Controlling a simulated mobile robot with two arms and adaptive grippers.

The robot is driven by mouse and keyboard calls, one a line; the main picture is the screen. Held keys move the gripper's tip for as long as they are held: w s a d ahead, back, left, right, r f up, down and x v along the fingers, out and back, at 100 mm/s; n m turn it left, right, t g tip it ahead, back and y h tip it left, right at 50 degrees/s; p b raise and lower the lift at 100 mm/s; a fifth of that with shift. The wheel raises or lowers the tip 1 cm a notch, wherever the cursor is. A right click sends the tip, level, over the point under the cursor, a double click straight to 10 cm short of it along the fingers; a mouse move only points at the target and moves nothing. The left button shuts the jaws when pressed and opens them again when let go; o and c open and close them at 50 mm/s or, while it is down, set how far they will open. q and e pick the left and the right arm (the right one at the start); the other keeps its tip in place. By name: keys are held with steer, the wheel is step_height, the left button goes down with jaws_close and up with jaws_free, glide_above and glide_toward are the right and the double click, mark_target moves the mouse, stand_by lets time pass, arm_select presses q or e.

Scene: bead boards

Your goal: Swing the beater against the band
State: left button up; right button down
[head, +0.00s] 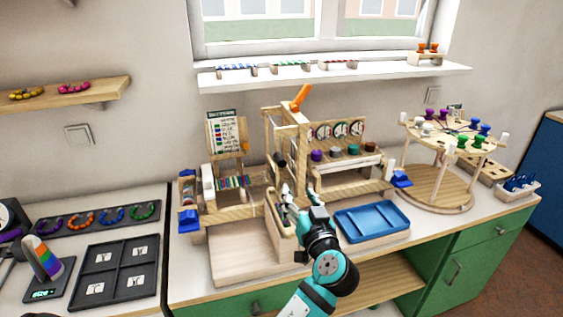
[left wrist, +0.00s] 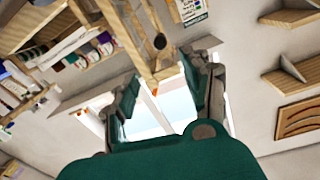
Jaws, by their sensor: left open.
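The wooden bead loom stands on the counter. Its striped band (head: 233,182) lies low on the left side. An upright wooden frame right of the band, which looks like the beater (head: 268,133), has a dark knob (head: 281,163). The knob also shows in the left wrist view (left wrist: 160,42), on a wooden bar (left wrist: 139,35). My left gripper (head: 293,202) is open below and right of the knob. Its fingers (left wrist: 161,92) are apart with nothing held between them; the knob appears beyond them. Contact with the frame cannot be told. My right gripper is not in view.
An orange lever (head: 300,97) tops the central post. Dials and coloured knobs (head: 335,152) are to the right. A blue tray (head: 371,222) lies right of my arm, and a round peg stand (head: 437,187) is farther right. A dark board (head: 117,270) lies at left.

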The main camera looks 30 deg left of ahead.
mark_target(282, 164)
arm_select(q)
steer(key=p+x, duration=0.4)
steer(key=x, duration=1.2)
steer(key=shift+w+a+f+p, duration=0.1)
steer(key=shift+w+a+p, duration=0.05)
steer(key=shift+a+p, duration=0.2)
jaws_close()
